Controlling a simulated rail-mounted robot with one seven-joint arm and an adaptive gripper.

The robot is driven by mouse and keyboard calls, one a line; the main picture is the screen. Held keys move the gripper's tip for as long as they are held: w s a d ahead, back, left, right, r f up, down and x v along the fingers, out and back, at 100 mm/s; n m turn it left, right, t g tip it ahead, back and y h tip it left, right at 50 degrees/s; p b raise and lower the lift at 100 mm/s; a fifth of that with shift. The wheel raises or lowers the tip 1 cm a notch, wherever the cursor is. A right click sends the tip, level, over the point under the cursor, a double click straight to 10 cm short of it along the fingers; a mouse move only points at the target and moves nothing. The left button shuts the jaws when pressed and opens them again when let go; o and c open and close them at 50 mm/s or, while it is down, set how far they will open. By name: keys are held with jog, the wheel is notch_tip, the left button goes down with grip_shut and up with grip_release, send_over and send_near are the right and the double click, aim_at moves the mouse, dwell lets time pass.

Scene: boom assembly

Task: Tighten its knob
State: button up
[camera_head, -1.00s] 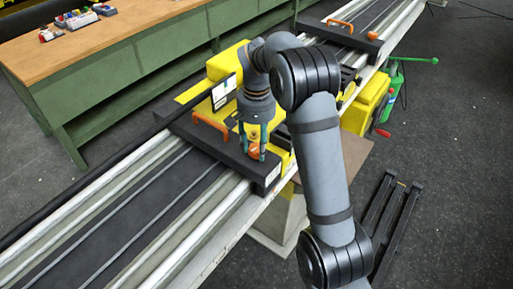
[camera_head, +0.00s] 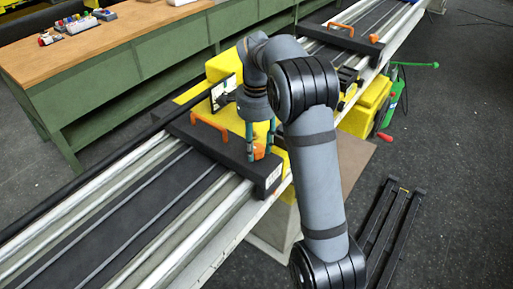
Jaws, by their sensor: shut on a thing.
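The orange knob (camera_head: 259,153) sits on the black crosspiece (camera_head: 203,143) of the near carriage, close to its right end. My gripper (camera_head: 260,147) points down at the knob, its teal fingers on the left and right of it. The gripper is shut on the knob. The fingertips partly cover the knob, so the exact contact and how tight the knob is cannot be seen. An orange handle (camera_head: 209,124) stands on the same crosspiece, left of the gripper.
A yellow block (camera_head: 222,66) with a small panel stands behind the crosspiece. Long rails (camera_head: 95,235) run under the carriage, with another orange-handled carriage (camera_head: 340,35) farther along. A green workbench (camera_head: 150,65) lies back left. A black frame (camera_head: 385,225) lies on the floor at right.

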aim_at(257, 148)
jog(key=shift+m+b, duration=0.7)
jog(key=shift+m, duration=1.6)
jog(key=o, duration=1.2)
jog(key=shift+r, duration=6)
jog(key=shift+f, duration=0.1)
